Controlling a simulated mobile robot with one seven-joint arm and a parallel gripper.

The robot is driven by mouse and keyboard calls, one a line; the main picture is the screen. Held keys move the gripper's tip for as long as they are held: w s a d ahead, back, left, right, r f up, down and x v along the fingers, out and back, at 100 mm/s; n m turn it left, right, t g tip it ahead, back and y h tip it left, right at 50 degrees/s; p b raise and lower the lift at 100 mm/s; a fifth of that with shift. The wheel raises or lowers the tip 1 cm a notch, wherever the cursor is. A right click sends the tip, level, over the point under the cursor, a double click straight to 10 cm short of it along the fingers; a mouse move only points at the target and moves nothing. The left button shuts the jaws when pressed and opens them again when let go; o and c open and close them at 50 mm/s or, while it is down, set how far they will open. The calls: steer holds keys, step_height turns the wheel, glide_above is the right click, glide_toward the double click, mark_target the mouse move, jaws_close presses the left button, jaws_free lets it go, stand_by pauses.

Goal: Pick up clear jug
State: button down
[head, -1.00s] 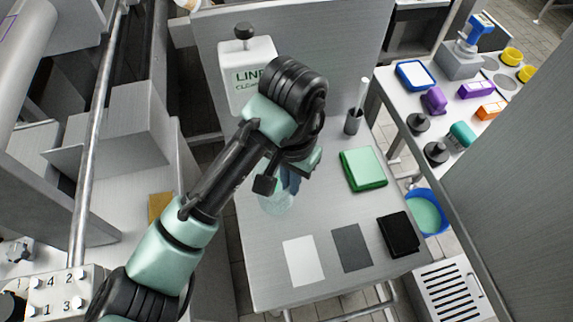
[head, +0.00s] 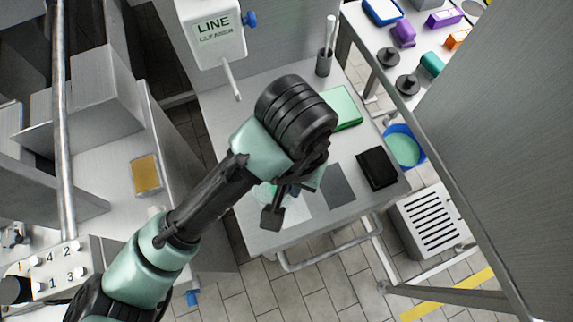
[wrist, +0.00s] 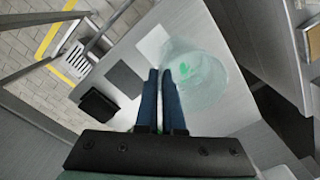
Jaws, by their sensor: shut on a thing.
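The clear jug (wrist: 212,82) is a see-through, pale green vessel in the wrist view, just right of the fingertips, with a bright green patch on it. My gripper (wrist: 161,74) has its two blue fingers close together at the jug's left side, shut on it; exactly which part they grip is hard to tell. In the head view my gripper (head: 291,188) is over the table's front part, and the jug (head: 265,193) is mostly hidden behind my wrist. Whether the jug is clear of the table cannot be told.
A dispenser (head: 212,32) hangs at the back. A blue-rimmed bucket (head: 404,148) stands right of the table.

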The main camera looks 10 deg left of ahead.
steer(key=shift+s+d, duration=0.35)
steer(key=shift+s, duration=0.2)
stand_by(1.4)
